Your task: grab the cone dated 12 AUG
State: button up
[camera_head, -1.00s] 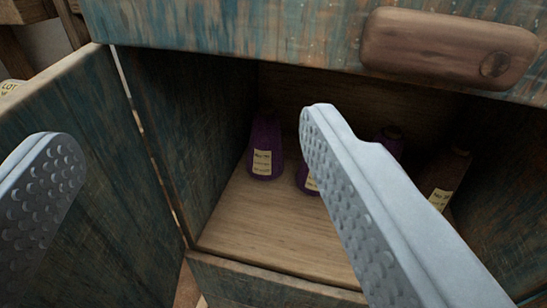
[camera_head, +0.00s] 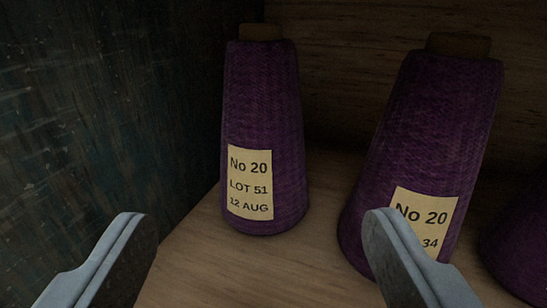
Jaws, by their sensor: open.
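The purple cone dated 12 AUG (camera_head: 265,120) stands upright inside the cabinet. Its cream label reads No 20, LOT 51, 12 AUG. My gripper (camera_head: 254,225) is open and empty, with one finger at the lower left and one at the lower right. The cone stands ahead of the gripper, between the two fingers as seen in the picture, and does not appear to be held. A second purple cone (camera_head: 430,130) stands to the right. Its label shows No 20 and 34; my right finger hides the rest, including any date.
The dark cabinet side wall (camera_head: 100,110) rises close on the left. Part of another purple cone (camera_head: 525,245) shows at the right edge. The wooden shelf floor (camera_head: 200,260) is bare in front of the 12 AUG cone. The wooden back wall is behind the cones.

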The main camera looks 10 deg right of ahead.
aim_at(262, 109)
jog(key=x, duration=1.7)
jog(key=shift+r, duration=0.15)
jog(key=shift+s+a, duration=0.1)
jog(key=c, duration=0.9)
